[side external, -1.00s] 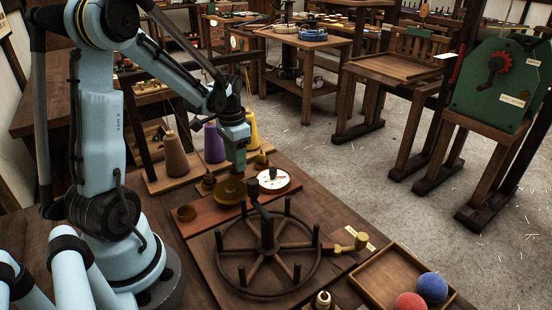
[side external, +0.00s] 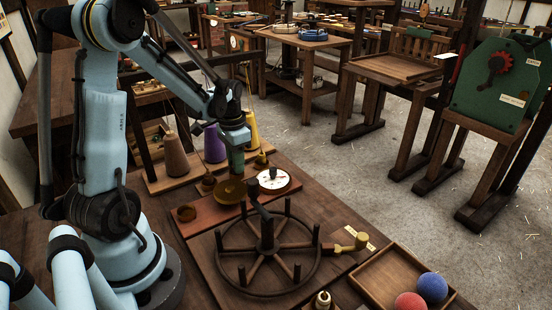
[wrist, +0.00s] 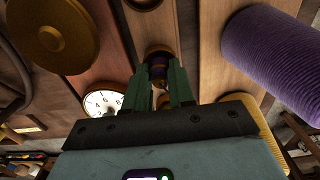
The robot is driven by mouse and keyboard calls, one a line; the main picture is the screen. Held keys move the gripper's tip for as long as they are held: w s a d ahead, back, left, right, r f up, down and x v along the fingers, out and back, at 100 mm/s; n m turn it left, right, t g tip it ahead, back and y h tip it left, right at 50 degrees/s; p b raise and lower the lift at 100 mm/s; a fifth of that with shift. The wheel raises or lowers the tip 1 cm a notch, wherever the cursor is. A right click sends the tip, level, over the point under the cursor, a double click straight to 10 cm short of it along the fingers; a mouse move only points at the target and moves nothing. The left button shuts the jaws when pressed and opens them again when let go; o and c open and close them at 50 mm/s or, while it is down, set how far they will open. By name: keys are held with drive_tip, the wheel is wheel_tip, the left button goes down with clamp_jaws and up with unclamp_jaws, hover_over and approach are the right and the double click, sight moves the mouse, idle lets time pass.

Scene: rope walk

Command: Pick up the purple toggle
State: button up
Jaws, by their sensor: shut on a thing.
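My gripper (wrist: 160,83) has green fingers that point down at the board in the wrist view. They are close together around a small dark piece with a purple tint, the purple toggle (wrist: 158,69), seen between the fingertips under a brown, round-topped post. The fingers hide much of the toggle. In the side external view my gripper (side external: 236,170) is low behind the brass disc and left of the white dial, and the toggle cannot be made out there.
A white dial (side external: 273,179) and a brass disc (side external: 230,191) stand close by. Behind are a purple thread cone (side external: 214,144), a yellow cone (side external: 252,130) and a brown cone (side external: 175,158). A spoked wheel with upright pegs (side external: 267,238) lies in front.

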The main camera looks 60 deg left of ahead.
drive_tip(key=shift+r, duration=3.95)
drive_tip(key=shift+s, duration=0.1)
